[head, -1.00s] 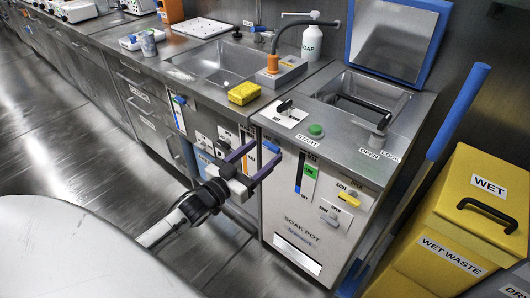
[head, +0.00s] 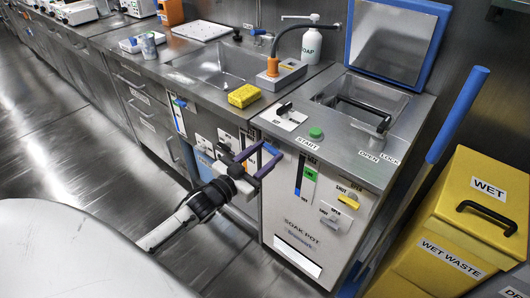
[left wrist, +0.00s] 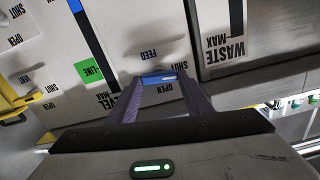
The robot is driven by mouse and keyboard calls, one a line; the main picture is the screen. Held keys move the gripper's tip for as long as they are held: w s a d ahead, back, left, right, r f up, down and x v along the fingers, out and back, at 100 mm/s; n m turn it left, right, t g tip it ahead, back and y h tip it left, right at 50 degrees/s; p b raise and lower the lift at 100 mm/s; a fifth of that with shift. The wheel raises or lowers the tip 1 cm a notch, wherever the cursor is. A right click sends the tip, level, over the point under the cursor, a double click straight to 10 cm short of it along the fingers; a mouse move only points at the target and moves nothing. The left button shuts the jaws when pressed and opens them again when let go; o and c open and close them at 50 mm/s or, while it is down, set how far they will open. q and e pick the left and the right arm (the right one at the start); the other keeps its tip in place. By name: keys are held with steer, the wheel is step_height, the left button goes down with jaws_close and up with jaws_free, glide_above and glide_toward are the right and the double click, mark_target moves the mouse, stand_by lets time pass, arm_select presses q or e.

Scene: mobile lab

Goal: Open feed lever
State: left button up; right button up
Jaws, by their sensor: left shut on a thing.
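The feed lever (left wrist: 158,79) is a short blue handle on a pale front panel, with FEED, OPEN and SHUT labels around it in the left wrist view. It also shows as a small blue piece in the head view (head: 270,149), below the counter edge. My left gripper (left wrist: 158,84) has its two purple fingers on either side of the blue handle and is shut on it. In the head view my left gripper (head: 268,155) reaches the panel from the lower left. The fingers partly hide the lever's mount. My right gripper is not in view.
The soak pot cabinet has a yellow lever (head: 348,201) and a green start button (head: 316,132). A yellow sponge (head: 243,95) lies by the sink (head: 220,65). Yellow wet waste bins (head: 450,235) stand at the right. The floor (head: 60,150) at the left is clear.

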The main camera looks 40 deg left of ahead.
arm_select(q)
steer(key=m, duration=0.2)
steer(key=shift+m, duration=0.3)
steer(key=o, duration=1.1)
steer(key=shift+c, duration=0.2)
steer(key=s+p, duration=0.1)
steer(key=s, duration=0.9)
steer(key=shift+s+a, duration=0.2)
steer(key=shift+a, duration=0.15)
